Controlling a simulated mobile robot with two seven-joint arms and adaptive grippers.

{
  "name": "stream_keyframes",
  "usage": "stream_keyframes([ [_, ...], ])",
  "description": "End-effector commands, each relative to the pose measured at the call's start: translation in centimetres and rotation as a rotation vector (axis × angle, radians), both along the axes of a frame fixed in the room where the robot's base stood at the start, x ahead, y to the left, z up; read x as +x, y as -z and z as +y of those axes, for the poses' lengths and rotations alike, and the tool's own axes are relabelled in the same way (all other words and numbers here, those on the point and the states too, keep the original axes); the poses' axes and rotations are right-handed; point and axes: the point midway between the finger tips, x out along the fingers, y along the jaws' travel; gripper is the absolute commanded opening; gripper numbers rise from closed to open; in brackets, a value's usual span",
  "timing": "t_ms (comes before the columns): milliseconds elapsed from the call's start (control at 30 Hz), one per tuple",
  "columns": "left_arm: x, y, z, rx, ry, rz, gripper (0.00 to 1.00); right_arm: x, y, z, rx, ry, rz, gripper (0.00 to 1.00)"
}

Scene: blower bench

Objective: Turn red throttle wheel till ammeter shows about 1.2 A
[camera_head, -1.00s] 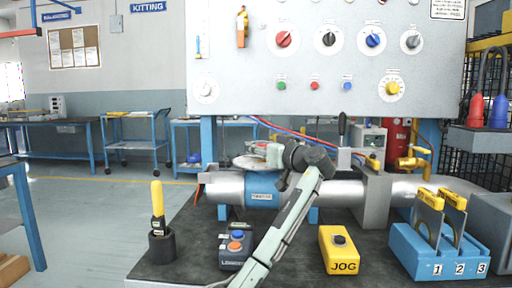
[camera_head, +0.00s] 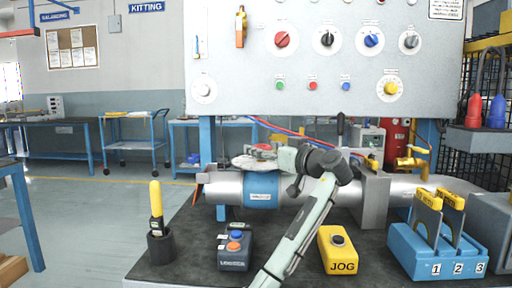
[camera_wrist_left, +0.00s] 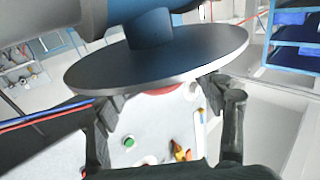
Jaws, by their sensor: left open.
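A round grey disc (camera_head: 248,163) lies flat above the silver pipe in the head view, and a little red shows at it. In the wrist view the disc (camera_wrist_left: 155,58) is large, on a blue stem, with a red part (camera_wrist_left: 163,90) partly hidden at its edge. I take this as the throttle wheel, though most of the red is hidden. My left gripper (camera_head: 268,152) is at the disc, open. In the wrist view its two dark fingers (camera_wrist_left: 168,112) stand on either side of the red part; contact cannot be told. No readable ammeter shows. My right gripper is not in view.
The silver pipe (camera_head: 225,188) runs across the dark bench. A yellow JOG box (camera_head: 338,262), a button box (camera_head: 234,252), a black holder (camera_head: 160,248) and a blue slotted block (camera_head: 412,250) stand in front. A white knob panel (camera_head: 300,60) rises behind.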

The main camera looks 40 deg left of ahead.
Motion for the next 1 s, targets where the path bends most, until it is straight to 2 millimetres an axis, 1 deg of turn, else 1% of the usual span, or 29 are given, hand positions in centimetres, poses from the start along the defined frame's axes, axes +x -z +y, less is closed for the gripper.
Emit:
stream_keyframes([
  [33,-0.3,0.1,-1.3,-0.001,0.004,-0.001,0.68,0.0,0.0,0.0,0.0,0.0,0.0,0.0],
  [200,-1.5,0.0,-4.4,-0.001,0.003,-0.001,0.68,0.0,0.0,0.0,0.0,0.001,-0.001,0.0],
  [300,-2.0,0.1,-5.8,-0.002,0.002,0.001,0.68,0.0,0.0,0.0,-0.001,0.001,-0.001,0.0],
  [400,-2.3,0.1,-6.6,-0.001,0.001,0.0,0.68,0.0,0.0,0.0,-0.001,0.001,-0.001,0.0],
  [533,-2.5,0.0,-7.0,-0.001,0.0,0.001,0.68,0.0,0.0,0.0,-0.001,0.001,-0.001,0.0],
  [1000,-2.5,0.0,-7.0,0.0,-0.001,0.001,0.68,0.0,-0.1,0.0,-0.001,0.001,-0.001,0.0],
])
